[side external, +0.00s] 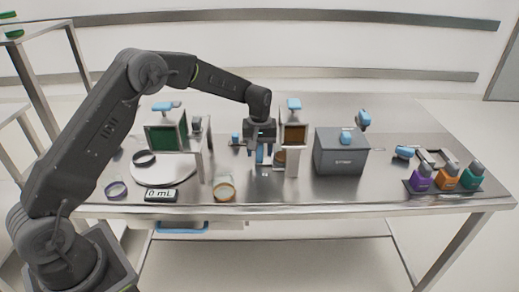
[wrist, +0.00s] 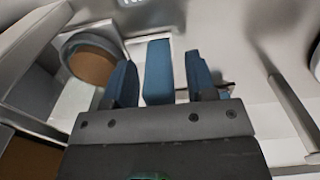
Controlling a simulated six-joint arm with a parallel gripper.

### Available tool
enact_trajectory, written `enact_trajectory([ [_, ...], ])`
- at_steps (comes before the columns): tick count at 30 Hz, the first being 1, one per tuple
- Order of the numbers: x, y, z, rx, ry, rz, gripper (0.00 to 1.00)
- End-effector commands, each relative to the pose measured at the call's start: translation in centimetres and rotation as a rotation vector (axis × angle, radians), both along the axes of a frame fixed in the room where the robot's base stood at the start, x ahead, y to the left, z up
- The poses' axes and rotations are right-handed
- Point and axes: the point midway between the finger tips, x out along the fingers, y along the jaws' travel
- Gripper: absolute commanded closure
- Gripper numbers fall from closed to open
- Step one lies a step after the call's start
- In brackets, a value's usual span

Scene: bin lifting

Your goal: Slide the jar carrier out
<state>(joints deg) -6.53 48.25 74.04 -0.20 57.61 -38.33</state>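My gripper (side external: 261,152) points down at the middle of the table, just left of a white housing with a brown panel (side external: 293,133). In the wrist view its two dark blue fingers (wrist: 161,80) stand apart. A lighter blue upright block (wrist: 158,70), which looks like a handle, is between them, with a gap visible on each side. A round brown-topped jar (wrist: 90,62) sits in a pale holder to the left, likely the jar carrier; the jar shows low in the housing in the side view (side external: 280,157). The handle's join to the carrier is hidden.
A grey lidded box (side external: 341,155) stands right of the housing. A green-panelled housing (side external: 166,138) and a round white plate (side external: 150,174) are at left. Coloured bottles (side external: 446,180) stand far right.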

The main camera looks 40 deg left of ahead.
Motion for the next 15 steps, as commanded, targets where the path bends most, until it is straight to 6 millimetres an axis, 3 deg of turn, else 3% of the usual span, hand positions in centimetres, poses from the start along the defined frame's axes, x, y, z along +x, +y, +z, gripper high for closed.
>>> enact_trajectory([
  [2,-0.01,-0.01,0.02,0.000,0.000,0.000,0.56],
  [15,0.00,0.00,0.06,0.000,0.000,0.000,0.98],
])
